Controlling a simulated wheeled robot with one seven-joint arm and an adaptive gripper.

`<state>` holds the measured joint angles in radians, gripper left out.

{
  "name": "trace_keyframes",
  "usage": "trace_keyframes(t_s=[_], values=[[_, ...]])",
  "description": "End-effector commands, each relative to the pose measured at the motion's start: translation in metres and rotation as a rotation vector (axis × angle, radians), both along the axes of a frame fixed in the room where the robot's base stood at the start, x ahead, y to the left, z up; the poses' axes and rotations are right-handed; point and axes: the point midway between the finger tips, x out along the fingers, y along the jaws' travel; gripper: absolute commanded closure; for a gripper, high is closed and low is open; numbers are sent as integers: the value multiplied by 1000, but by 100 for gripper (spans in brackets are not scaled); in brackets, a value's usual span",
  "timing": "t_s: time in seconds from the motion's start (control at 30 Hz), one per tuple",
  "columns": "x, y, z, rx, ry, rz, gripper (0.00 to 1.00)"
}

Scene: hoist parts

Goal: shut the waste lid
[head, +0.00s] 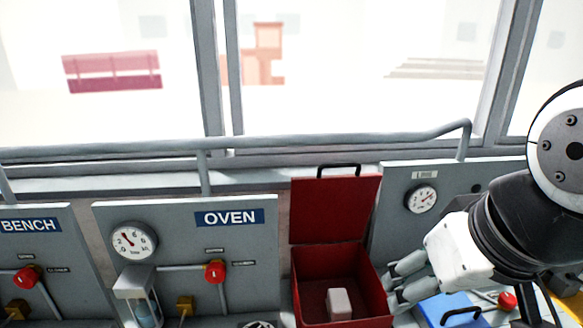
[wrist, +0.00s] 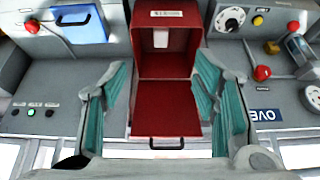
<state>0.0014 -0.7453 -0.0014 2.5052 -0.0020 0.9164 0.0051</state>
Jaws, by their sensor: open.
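The red waste bin (head: 318,262) stands in the middle of the head view, with its red lid (head: 335,208) standing open at the back. A black handle (head: 338,169) is on the lid's top edge. A whitish block (head: 339,303) lies inside the bin. My gripper (head: 390,287) is open and empty, at the bin's right side in the head view. In the wrist view the open lid (wrist: 166,121) and its handle (wrist: 166,143) appear between my spread fingers, with the bin (wrist: 178,66) above. I cannot tell whether a finger touches the bin.
A blue lid (head: 447,308) with a black handle is right of the bin, below my gripper. The oven panel (head: 257,240), with a gauge and red knob, is left. A grey rail (head: 300,141) runs behind the lid, before the windows.

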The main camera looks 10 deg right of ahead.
Motion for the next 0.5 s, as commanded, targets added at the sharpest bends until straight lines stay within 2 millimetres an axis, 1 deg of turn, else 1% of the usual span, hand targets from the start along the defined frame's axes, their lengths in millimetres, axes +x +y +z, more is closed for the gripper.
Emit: trace_keyframes(t_s=[0.03, 0.07, 0.17, 0.27, 0.3, 0.47, 0.5], values=[[4, 0, 4, 13, 5, -17, 64], [8, 0, 8, 26, 10, -33, 70], [28, -1, 29, 98, 41, -127, 70], [58, -2, 57, 202, 90, -268, 70], [72, -3, 69, 247, 114, -332, 70], [126, -10, 109, 408, 210, -573, 70], [139, -12, 118, 444, 235, -631, 70]])
